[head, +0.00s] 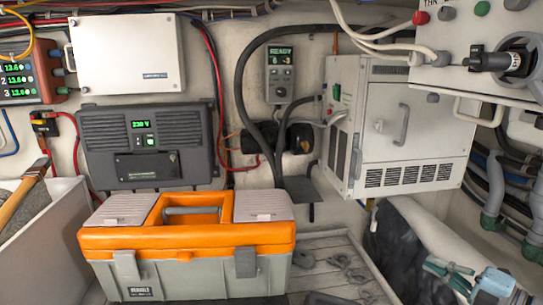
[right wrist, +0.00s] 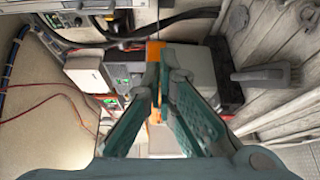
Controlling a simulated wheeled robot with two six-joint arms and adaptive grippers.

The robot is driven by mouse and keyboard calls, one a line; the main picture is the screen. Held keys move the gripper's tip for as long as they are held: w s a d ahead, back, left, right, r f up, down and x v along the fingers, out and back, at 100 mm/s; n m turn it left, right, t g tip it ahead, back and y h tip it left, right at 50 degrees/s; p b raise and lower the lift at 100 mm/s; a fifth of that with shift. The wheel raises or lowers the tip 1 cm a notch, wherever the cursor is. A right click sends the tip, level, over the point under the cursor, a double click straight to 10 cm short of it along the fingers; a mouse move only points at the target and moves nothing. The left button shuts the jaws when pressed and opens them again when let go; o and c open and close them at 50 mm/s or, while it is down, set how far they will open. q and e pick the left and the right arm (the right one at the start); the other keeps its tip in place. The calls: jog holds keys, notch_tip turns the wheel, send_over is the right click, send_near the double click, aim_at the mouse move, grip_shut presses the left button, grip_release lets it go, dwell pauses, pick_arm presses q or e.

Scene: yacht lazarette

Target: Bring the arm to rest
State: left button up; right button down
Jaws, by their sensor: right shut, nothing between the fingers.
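My right gripper (head: 446,270) shows at the lower right of the head view, with teal fingers. It is shut and empty, beside the dark fabric hanging under the white cabinet. In the right wrist view its two teal fingers (right wrist: 165,75) come together near the middle, with nothing held between them. My left gripper is not in the head view.
An orange and grey toolbox (head: 190,265) stands at front centre. A slatted shelf (head: 325,255) with small dark items lies right of it. A white cabinet (head: 400,120) and a control panel (head: 450,55) hang above. A bin with a wooden-handled tool (head: 25,190) stands left.

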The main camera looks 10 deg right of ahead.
jog(key=w+a+f+m+h, duration=0.2)
jog(key=a+f+m+h, duration=0.15)
jog(key=f+m, duration=0.35)
jog(key=s+a+f+m+g+h, duration=0.1)
jog(key=s+a+f+m+h, duration=0.25)
jog(key=f, duration=0.25)
jog(key=s+a+f+m+g+h, duration=0.1)
jog(key=s+a+f+m+h, duration=0.15)
jog(key=f+m, duration=0.3)
jog(key=s+a+f+m+g, duration=0.4)
jog(key=s+a+g, duration=0.15)
jog(key=s, duration=0.55)
jog(key=s+a+f+m+g, duration=0.35)
jog(key=s+a+g, duration=0.2)
jog(key=s, duration=0.55)
jog(key=s+f+b+x, duration=0.1)
jog(key=s+b+x, duration=0.2)
jog(key=x, duration=0.8)
jog(key=s+b+x, duration=0.2)
jog(key=x, duration=1)
pick_arm(q)
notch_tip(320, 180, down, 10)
jog(key=b, duration=0.5)
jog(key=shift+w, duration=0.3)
pick_arm(e)
jog(key=s+f+g, duration=0.1)
jog(key=s+f, duration=1.4)
jog(key=f, duration=0.3)
jog(key=shift+d, duration=0.2)
